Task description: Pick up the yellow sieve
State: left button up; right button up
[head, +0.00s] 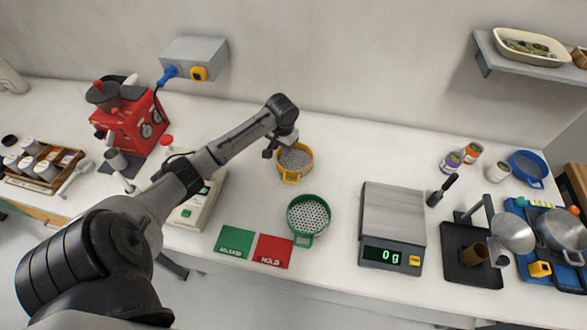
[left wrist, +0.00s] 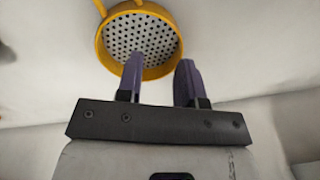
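The yellow sieve (head: 308,166) sits on the white counter near the back, with its perforated grey bottom showing and its handle toward the front. My left gripper (head: 279,150) is at its back left edge and hides part of the rim. In the left wrist view the sieve (left wrist: 102,50) is ahead of the fingers. The left gripper (left wrist: 160,78) is open there, one finger overlapping the sieve and the other just outside its rim. I cannot tell whether either finger touches it. My right gripper is not in view.
A green sieve (head: 307,239) stands in front of the yellow one. Green (head: 234,241) and red (head: 272,251) cards lie beside it. A scale (head: 392,215) reading 0 g is to the right. A beige device (head: 196,205) lies under my left arm. The counter right of the yellow sieve is clear.

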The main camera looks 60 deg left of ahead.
pick_arm(q)
notch_tip(320, 180, up, 3)
jog(key=n+b, duration=0.1)
jog(key=n, duration=0.1)
send_over(278, 152)
jog(key=shift+h, duration=0.4)
notch_tip(278, 152, down, 7)
jog(key=shift+a+b, duration=0.1)
jog(key=shift+b, duration=0.3)
jog(key=shift+f, duration=0.6)
jog(key=shift+w+a+f+b, duration=0.1)
jog(key=shift+f+b, duration=0.35)
jog(key=shift+f, duration=1.9)
jog(key=shift+c, duration=0.4)
grip_shut()
